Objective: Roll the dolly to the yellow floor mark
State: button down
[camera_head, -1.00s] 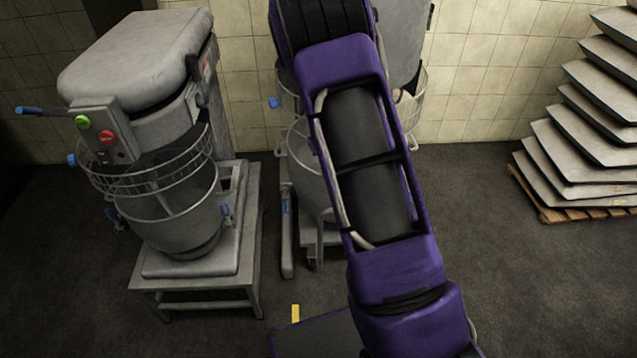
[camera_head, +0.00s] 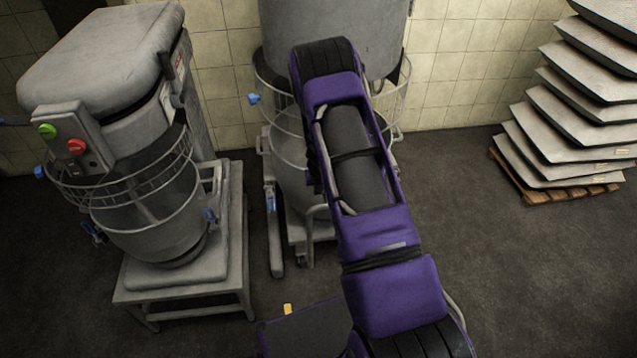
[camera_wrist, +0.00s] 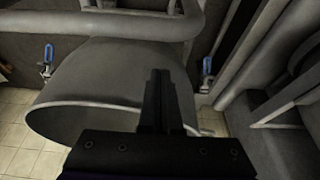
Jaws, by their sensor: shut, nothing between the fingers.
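The yellow floor mark (camera_head: 288,309) shows as a small strip at the bottom of the head view, by the edge of a dark flat plate. A low grey wheeled frame, apparently the dolly (camera_head: 297,232), stands under the steel bowl (camera_head: 290,180) of the middle mixer, partly behind my arm. My gripper is hidden behind my arm in the head view. In the wrist view my gripper (camera_wrist: 160,75) is shut and empty, its dark fingers in front of the steel bowl (camera_wrist: 100,80). I cannot tell whether they touch it. No dolly grip is clear there.
The left mixer (camera_head: 110,90) stands on a low metal table (camera_head: 180,295) beside the dolly. Dark floor between the middle mixer and the pallet is clear.

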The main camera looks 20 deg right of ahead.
jog(key=shift+s+a+f+b, duration=0.1)
jog(key=shift+s+a+b, duration=0.1)
jog(key=shift+s, duration=0.55)
jog(key=shift+s+a+b, duration=0.1)
jog(key=shift+s+b, duration=0.1)
jog(key=shift+s, duration=0.55)
jog(key=shift+s, duration=0.15)
